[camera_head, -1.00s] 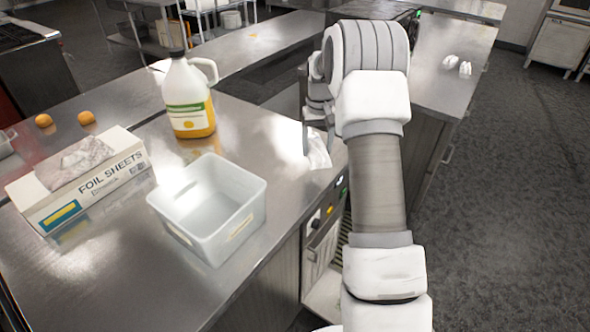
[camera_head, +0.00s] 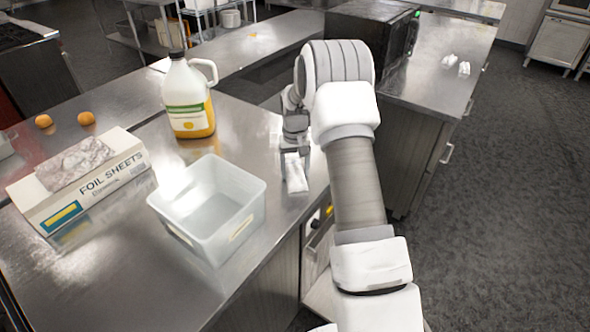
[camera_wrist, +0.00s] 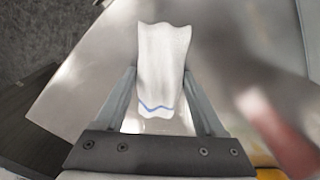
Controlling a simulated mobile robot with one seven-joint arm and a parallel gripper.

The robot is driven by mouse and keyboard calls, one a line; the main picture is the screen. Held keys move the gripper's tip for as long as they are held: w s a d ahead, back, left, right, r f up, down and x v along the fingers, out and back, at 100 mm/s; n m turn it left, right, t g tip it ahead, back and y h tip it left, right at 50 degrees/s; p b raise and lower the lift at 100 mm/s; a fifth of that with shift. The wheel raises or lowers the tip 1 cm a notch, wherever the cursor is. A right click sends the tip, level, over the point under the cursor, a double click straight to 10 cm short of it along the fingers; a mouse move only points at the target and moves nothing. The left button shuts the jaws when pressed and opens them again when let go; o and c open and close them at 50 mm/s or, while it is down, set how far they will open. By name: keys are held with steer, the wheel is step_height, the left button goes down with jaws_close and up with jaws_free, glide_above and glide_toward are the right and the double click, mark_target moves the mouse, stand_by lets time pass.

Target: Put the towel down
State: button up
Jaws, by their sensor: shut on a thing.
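The towel (camera_head: 297,171) is white, and in the wrist view it (camera_wrist: 163,62) shows a blue wavy stripe near its lower end. My gripper (camera_head: 295,148) is over the right part of the steel counter, to the right of the white bin. In the wrist view my gripper (camera_wrist: 163,82) has its fingers on both sides of the towel, shut on it. The towel hangs at the counter surface; I cannot tell whether it touches the steel counter (camera_head: 120,270).
An empty white bin (camera_head: 212,235) stands left of my gripper. A jug (camera_head: 187,100) with yellow liquid, a foil sheets box (camera_head: 90,190) and two oranges (camera_head: 86,118) are farther left. Bare counter lies between jug and towel. The counter's right edge is close to my gripper.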

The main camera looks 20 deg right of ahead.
steer(key=shift+f, duration=0.2)
steer(key=o, duration=1.4)
steer(key=shift+r, duration=0.1)
